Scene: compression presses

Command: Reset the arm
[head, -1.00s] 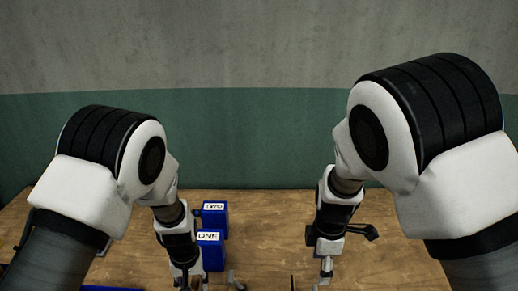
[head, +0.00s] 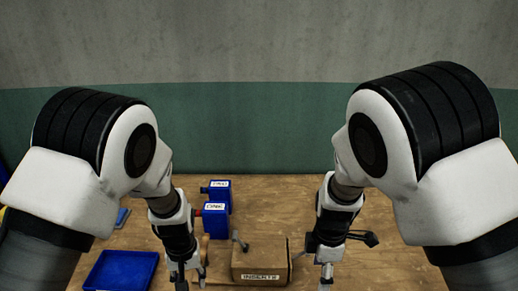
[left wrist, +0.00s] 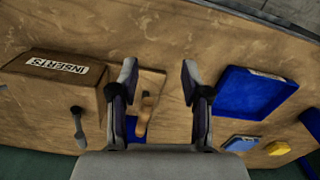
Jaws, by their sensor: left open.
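My left gripper (head: 188,284) hangs low over the wooden table, left of centre. Its two fingers are spread apart with nothing between them in the left wrist view (left wrist: 159,78). My right gripper (head: 326,280) points down right of the cardboard box, and its fingertips are too small to judge. Two blue presses, labelled ONE (head: 214,222) and TWO (head: 219,191), stand behind my left gripper, one behind the other.
The cardboard box marked INSERTS (head: 260,262) sits between my grippers; it also shows in the left wrist view (left wrist: 62,100). A blue tray (head: 122,268) lies at left, apart from the left gripper. Table (head: 400,240) at right looks clear.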

